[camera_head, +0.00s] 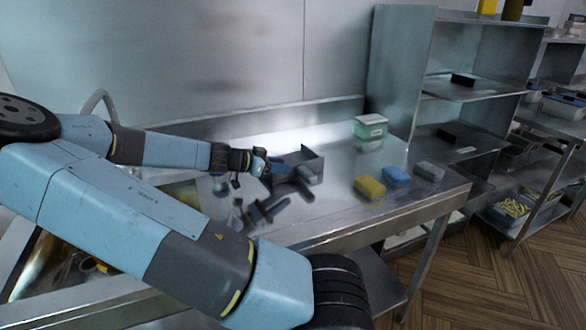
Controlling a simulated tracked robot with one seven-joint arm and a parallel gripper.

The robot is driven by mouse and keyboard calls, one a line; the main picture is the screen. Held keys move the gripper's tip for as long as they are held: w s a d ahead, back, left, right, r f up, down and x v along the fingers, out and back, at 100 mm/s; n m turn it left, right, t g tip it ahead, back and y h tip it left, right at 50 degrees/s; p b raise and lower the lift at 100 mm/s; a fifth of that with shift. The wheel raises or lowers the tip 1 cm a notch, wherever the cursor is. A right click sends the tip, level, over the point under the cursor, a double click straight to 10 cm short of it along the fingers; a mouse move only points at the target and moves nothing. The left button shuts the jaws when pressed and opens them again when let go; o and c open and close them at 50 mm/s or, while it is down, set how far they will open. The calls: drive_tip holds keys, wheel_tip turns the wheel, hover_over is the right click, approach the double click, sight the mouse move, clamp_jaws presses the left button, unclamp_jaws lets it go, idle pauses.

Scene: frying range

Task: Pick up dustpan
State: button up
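A dark grey dustpan (305,162) rests on the steel worktop (335,205), close to the back ledge. Its open tray shows on the right, and its left end is partly hidden by my gripper. My gripper (264,165) is at the dustpan's left side, very close to it or touching it. The fingers are small and dark here, so I cannot tell whether they are open or shut around it. Dark shapes (265,209) show on the worktop below the gripper; I cannot tell whether they are tools or reflections.
A steel shelf unit (400,70) stands at the back right. A sink tap (98,103) is at the left.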

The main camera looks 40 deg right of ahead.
sight(294, 166)
drive_tip(key=shift+x, duration=1.1)
drive_tip(key=shift+c, duration=0.2)
clamp_jaws()
